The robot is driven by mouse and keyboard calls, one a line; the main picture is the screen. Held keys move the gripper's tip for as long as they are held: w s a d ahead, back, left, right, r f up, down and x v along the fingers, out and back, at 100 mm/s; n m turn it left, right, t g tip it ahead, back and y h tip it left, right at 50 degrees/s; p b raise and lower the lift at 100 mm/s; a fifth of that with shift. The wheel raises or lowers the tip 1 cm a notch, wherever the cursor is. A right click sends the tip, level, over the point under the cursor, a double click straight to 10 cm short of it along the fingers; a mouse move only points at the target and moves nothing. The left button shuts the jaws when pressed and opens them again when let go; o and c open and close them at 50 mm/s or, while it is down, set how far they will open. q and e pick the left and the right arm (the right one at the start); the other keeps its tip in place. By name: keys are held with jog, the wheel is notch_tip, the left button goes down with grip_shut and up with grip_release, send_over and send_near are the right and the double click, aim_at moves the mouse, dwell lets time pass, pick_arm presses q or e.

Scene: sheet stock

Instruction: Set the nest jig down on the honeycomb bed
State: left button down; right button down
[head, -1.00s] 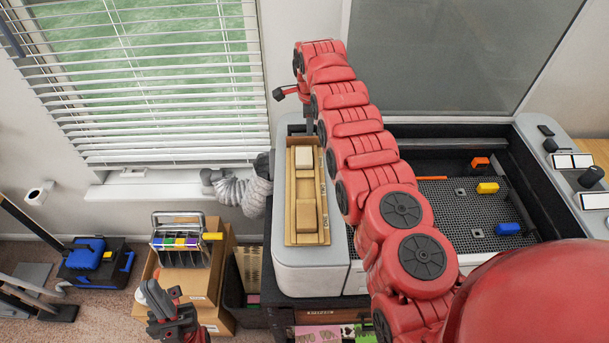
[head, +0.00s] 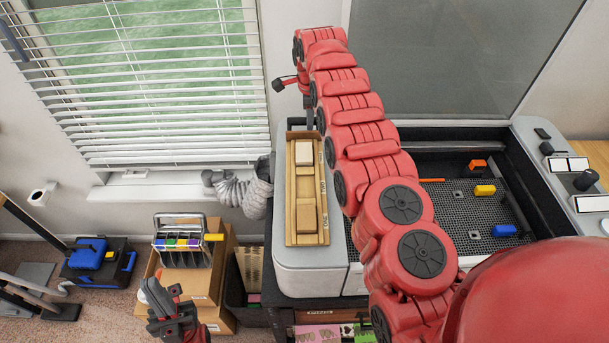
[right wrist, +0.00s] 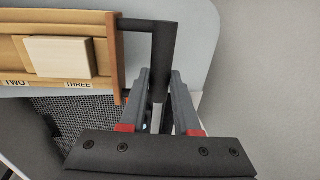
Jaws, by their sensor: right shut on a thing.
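The nest jig (head: 292,190) is a long, shallow wooden tray with pale blocks in it. It shows over the left rim of the machine, left of the honeycomb bed (head: 450,205). My right gripper (head: 310,116) is at the jig's far end. In the right wrist view, its fingers (right wrist: 163,80) are shut on the jig's dark handle (right wrist: 165,45); labels "TWO" and "THREE" show on the jig (right wrist: 112,50). Black mesh lies lower in that view. The gap beneath the jig cannot be judged. My left gripper (head: 165,292) is low at left, away from the jig; its jaws are unclear.
On the bed are an orange block (head: 478,165), a yellow block (head: 485,190), a blue block (head: 504,230) and small grey squares. The machine's raised walls (head: 528,185) surround it. My right arm hides the bed's left part. A grey hose (head: 238,190) is left of the machine.

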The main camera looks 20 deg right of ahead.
jog(key=shift+r+p, duration=1.3)
jog(key=shift+r, duration=0.15)
jog(key=shift+f, duration=0.15)
